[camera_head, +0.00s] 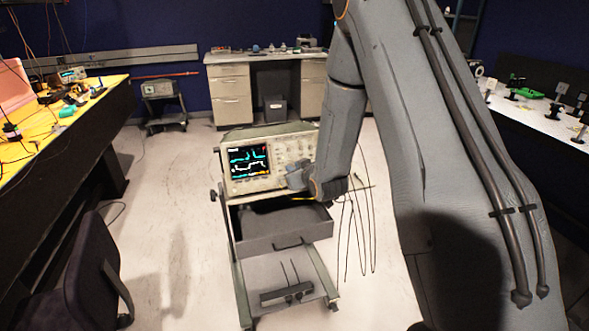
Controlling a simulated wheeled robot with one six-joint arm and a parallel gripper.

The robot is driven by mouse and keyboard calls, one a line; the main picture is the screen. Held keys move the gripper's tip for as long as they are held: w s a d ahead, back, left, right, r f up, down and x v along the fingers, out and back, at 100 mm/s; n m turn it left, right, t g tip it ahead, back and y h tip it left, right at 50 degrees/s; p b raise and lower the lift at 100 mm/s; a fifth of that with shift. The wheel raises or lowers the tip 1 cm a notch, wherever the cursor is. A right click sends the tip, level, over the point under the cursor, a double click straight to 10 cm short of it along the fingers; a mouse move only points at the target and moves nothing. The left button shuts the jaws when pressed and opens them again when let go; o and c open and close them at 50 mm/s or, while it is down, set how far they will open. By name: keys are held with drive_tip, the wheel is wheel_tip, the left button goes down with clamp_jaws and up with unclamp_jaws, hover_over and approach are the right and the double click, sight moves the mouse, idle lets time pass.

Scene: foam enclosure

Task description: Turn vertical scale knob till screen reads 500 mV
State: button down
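The oscilloscope (243,183) stands on a wheeled cart in the middle of the room. Its dark screen (249,161) shows coloured traces; the text on it is too small to read. Part of the knob panel (287,153) shows right of the screen. My gripper (298,180) is at the lower right of this panel, in front of the oscilloscope's face. My forearm and wrist cover the panel's right part, so the vertical scale knob cannot be made out. Whether the fingers touch a knob, or are open or shut, cannot be told.
The cart's drawer (290,240) sits below the oscilloscope. Cables (362,230) hang at its right. A yellow-topped bench (60,135) and a dark chair (90,265) are at left, a white bench (540,122) at right. Floor (170,215) left of the cart is clear.

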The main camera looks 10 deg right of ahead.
drive_tip(key=shift+n, duration=0.3)
drive_tip(key=n+b, duration=0.4)
drive_tip(key=n, duration=0.2)
drive_tip(key=shift+w, duration=0.1)
drive_tip(key=n+b, duration=0.3)
drive_tip(key=n, duration=0.2)
drive_tip(key=shift+r+g, duration=0.1)
drive_tip(key=shift+g, duration=0.2)
drive_tip(key=shift+n+b, duration=0.3)
drive_tip(key=shift+b, duration=0.1)
drive_tip(key=c, duration=1.9)
unclamp_jaws()
drive_tip(key=shift+d+r, duration=0.1)
drive_tip(key=shift+b+v, duration=0.7)
drive_tip(key=shift+v, duration=3.2)
